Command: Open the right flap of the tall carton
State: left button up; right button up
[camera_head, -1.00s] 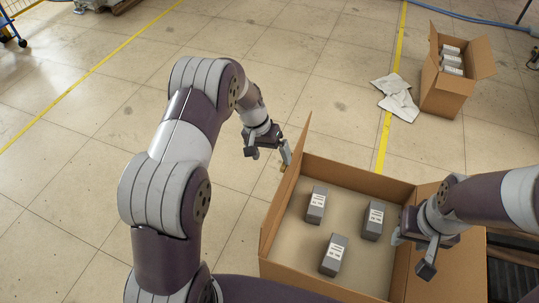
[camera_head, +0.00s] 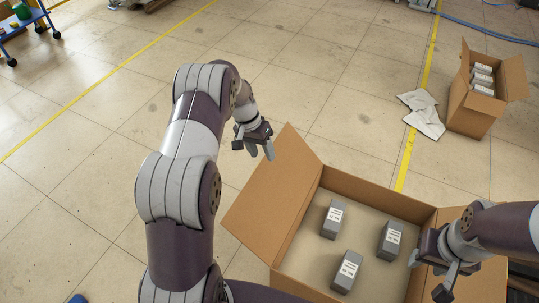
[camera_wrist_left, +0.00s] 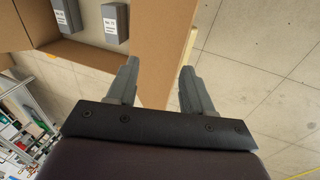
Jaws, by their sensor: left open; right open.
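A large open carton (camera_head: 372,184) stands at the lower right in the head view, with three grey boxes inside, one of them here (camera_head: 346,270). Its left flap (camera_head: 272,182) leans outward, up and to the left. A brown flap (camera_head: 492,283) lies outward on the right side, partly hidden by my right arm. My left gripper (camera_head: 254,147) is open and empty beside the far end of the left flap. The left wrist view shows the flap (camera_wrist_left: 163,40) beyond the open fingers. My right gripper (camera_head: 428,275) is open over the carton's right side; contact is unclear.
A smaller open carton (camera_head: 470,115) with several grey boxes stands at the back right. A blue cart (camera_head: 22,22) is at the far left.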

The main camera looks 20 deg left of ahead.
pick_arm(q)
jog(key=shift+a+r, duration=0.15)
jog(key=shift+a, duration=0.35)
jog(key=a, duration=0.3)
jog(key=shift+a+r, duration=0.15)
jog(key=shift+a, duration=0.2)
jog(key=shift+w, duration=0.1)
jog(key=p+v, duration=1)
jog(key=v, duration=0.2)
jog(key=shift+r, duration=0.4)
